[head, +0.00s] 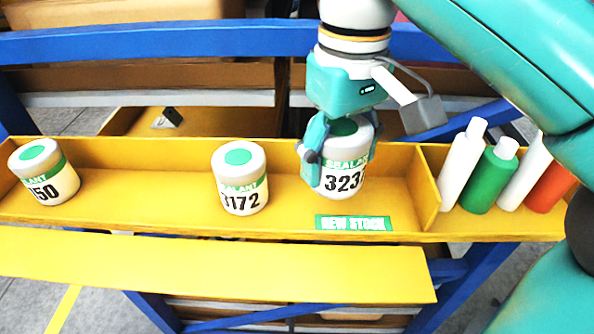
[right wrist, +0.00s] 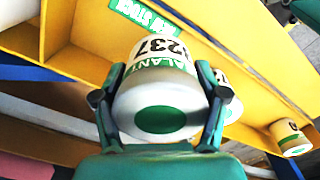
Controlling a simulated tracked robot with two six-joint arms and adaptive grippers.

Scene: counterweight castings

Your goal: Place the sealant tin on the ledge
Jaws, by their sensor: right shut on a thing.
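In the right wrist view my gripper (right wrist: 160,95) has one finger on each side of this tin (right wrist: 157,80). The tin is over the yellow ledge (head: 140,180), just behind a green NEW STOCK label (head: 353,223). I cannot tell whether its base touches the ledge. My left gripper is not in view.
Another sealant tin (head: 240,180), numbered 3172, stands to the left, and one more (head: 43,172) stands at the far left. A yellow divider (head: 427,195) is close on the right; white, green (head: 491,177) and orange bottles stand beyond it. The ledge between the tins is clear.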

